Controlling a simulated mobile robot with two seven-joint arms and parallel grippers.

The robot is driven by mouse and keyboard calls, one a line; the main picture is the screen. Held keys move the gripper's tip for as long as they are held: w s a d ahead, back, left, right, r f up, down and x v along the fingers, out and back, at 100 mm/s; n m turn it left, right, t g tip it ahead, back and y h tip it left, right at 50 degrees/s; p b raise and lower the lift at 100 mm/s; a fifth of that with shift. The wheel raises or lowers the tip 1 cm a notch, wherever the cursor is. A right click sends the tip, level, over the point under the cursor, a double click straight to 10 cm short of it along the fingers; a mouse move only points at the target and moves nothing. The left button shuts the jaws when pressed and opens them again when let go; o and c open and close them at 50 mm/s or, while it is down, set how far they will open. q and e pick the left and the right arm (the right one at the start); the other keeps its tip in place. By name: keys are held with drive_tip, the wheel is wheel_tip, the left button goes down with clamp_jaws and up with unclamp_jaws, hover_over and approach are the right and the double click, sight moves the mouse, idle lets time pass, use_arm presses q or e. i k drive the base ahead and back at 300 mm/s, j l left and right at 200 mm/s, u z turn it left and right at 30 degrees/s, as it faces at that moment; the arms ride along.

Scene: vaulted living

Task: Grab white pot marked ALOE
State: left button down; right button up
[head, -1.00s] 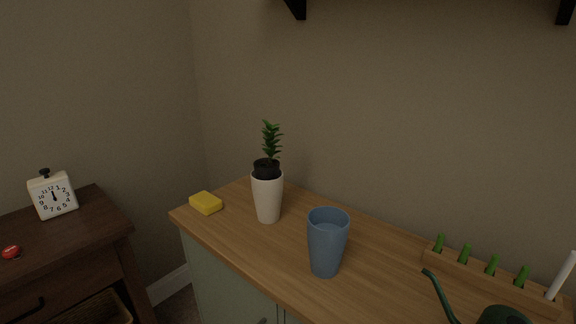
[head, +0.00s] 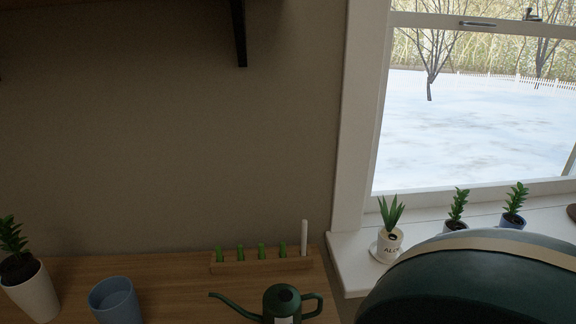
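A small white pot marked with dark letters that read as ALOE (head: 389,246) stands upright on the windowsill, at its left end. A spiky green plant (head: 392,212) grows out of it. The pot rests on a small white saucer (head: 375,250). Neither of my grippers shows in the head view.
A dark green rounded chair back (head: 470,280) blocks the lower right, in front of the sill (head: 348,262). The wooden counter holds a green watering can (head: 283,303), a blue cup (head: 115,301) and a white planter (head: 36,297).

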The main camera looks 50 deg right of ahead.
sight(391, 238)
drive_tip(key=z, duration=2.25)
